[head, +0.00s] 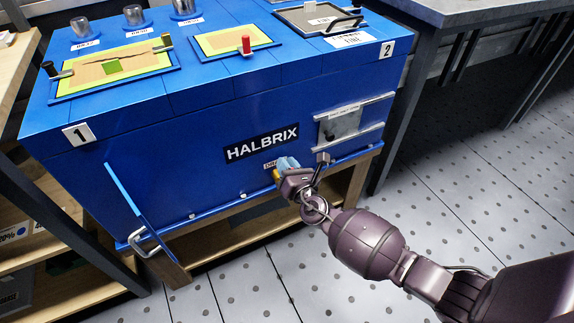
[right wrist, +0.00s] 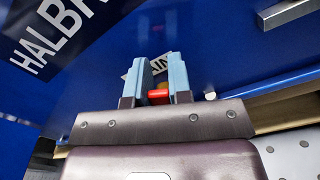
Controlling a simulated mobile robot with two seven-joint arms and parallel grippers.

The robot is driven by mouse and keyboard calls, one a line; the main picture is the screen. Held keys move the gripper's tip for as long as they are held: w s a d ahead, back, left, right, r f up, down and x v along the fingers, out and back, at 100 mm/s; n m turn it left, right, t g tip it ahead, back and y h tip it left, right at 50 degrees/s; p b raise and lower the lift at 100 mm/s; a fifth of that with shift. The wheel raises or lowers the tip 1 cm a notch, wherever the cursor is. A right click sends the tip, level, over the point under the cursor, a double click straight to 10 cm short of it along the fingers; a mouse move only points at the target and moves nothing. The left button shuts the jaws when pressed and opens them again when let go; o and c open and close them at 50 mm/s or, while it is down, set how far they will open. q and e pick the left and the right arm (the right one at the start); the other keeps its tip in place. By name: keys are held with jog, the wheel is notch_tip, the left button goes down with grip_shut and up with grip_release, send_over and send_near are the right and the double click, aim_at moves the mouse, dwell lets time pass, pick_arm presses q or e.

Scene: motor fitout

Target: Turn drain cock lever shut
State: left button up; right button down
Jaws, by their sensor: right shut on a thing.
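The drain cock sits low on the front of the blue HALBRIX cabinet, under a small label that is partly covered. Its red lever (right wrist: 158,96) shows between the two blue-grey fingers of my right gripper (right wrist: 160,85) in the right wrist view, with a bit of brass behind it. The right gripper is shut on the lever. In the head view my right gripper (head: 287,168) reaches the cabinet front just below the HALBRIX plate, and a yellowish brass part (head: 277,175) shows beside the fingers. The lever's exact angle is hard to tell. My left gripper is not in view.
The blue cabinet (head: 200,130) stands on a wooden frame. A small hatch plate (head: 340,124) between rails is right of the drain cock. A blue flap (head: 128,195) sticks out at lower left. A grey bench (head: 450,12) stands at right; the floor in front is clear.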

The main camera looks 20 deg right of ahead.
jog(key=shift+d, duration=0.1)
jog(key=d+f+m, duration=0.1)
jog(key=m, duration=0.3)
jog(key=d+f+m, duration=0.1)
jog(key=f+m, duration=0.1)
jog(key=m, duration=0.3)
jog(key=d+f+m, duration=0.1)
jog(key=f+m, duration=0.1)
jog(key=m, duration=0.2)
dwell(0.5)
jog(key=shift+m, duration=0.3)
jog(key=c, duration=1.1)
grip_release()
jog(key=shift+o, duration=0.3)
